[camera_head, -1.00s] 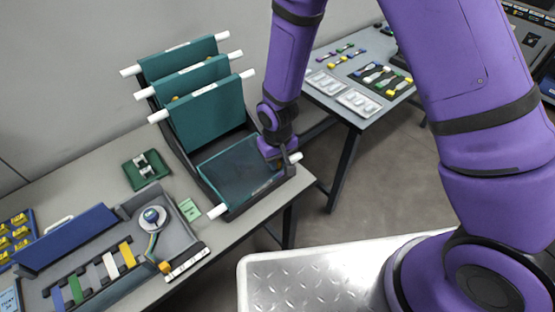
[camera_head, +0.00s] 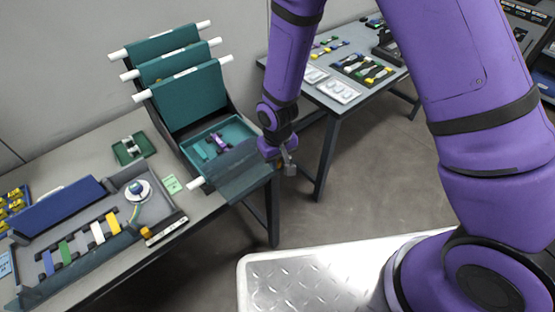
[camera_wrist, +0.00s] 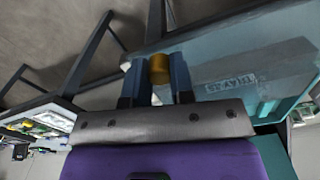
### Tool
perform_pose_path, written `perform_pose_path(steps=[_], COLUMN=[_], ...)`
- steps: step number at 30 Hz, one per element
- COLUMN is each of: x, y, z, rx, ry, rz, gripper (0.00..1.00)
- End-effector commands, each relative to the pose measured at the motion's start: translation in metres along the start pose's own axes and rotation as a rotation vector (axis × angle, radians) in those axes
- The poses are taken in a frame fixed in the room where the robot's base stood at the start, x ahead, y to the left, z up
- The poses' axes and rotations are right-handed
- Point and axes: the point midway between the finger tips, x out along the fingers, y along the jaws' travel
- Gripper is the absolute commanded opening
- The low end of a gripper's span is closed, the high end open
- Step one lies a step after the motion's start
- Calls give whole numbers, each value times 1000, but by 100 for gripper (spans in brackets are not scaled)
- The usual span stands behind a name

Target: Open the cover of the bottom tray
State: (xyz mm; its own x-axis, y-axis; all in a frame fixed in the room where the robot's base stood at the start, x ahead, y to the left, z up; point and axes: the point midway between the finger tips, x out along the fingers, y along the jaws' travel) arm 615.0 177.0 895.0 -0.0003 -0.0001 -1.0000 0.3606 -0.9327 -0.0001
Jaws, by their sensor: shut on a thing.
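The bottom tray (camera_head: 247,130) of the teal tray rack is uncovered at the back, and its inside shows a purple and dark item. Its translucent dark teal cover (camera_head: 243,172) is swung out past the front of the tray. My gripper (camera_head: 288,164) is at the right end of the cover. In the wrist view my gripper (camera_wrist: 157,88) is shut on a gold knob (camera_wrist: 159,68) between its two dark blue fingers. The cover (camera_wrist: 235,68), with faint reversed-looking lettering, stretches to the right there. The knob is hidden in the head view.
Upper teal trays (camera_head: 187,93) stand tilted up behind the bottom tray. A small green holder (camera_head: 132,149) and a grey work tray with coloured strips (camera_head: 80,240) are to the left. A second table (camera_head: 330,105) stands behind. Open floor lies right of the rack.

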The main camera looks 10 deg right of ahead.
Motion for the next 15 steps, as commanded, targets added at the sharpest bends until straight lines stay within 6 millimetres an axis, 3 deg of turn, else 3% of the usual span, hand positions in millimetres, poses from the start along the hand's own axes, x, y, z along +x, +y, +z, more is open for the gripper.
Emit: perform_pose_path(steps=[5,6,9,15], x=[0,0,0,0], y=[-1,-1,0,0], z=[0,0,0,0], rx=[-1,-1,-1,-1], ry=[1,1,1,0], rz=[-1,-1,-1,0], gripper=[0,29,48,48])
